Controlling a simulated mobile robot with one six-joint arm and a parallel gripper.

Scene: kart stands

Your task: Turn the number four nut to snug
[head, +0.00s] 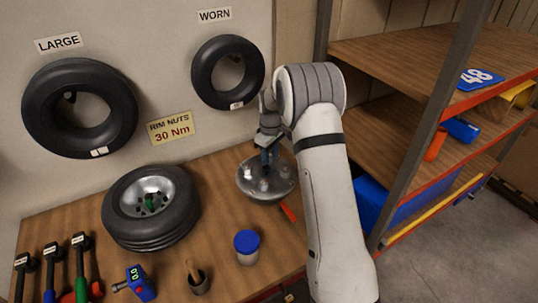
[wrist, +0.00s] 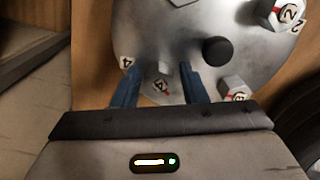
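A round silver metal hub (head: 247,190) lies on the wooden bench and bears several grey nuts; it also fills the upper wrist view (wrist: 140,35). The number four tag (wrist: 126,62) is on the hub just left of my left finger. A grey nut (wrist: 162,70) with a red-marked white face stands between my two blue fingers. My gripper (wrist: 160,72) is pointed down over the hub, fingers apart, one on each side of this nut, with gaps visible. In the head view my gripper (head: 267,155) is at the hub's far side, partly hiding it.
Other nuts (wrist: 235,88) and a dark centre knob (wrist: 217,50) are close to my right finger. A tyre on a rim (head: 150,230), a blue-lidded jar (head: 247,247), a cup (head: 198,283) and torque tools (head: 82,265) stand on the bench. Shelves (head: 400,110) are at right.

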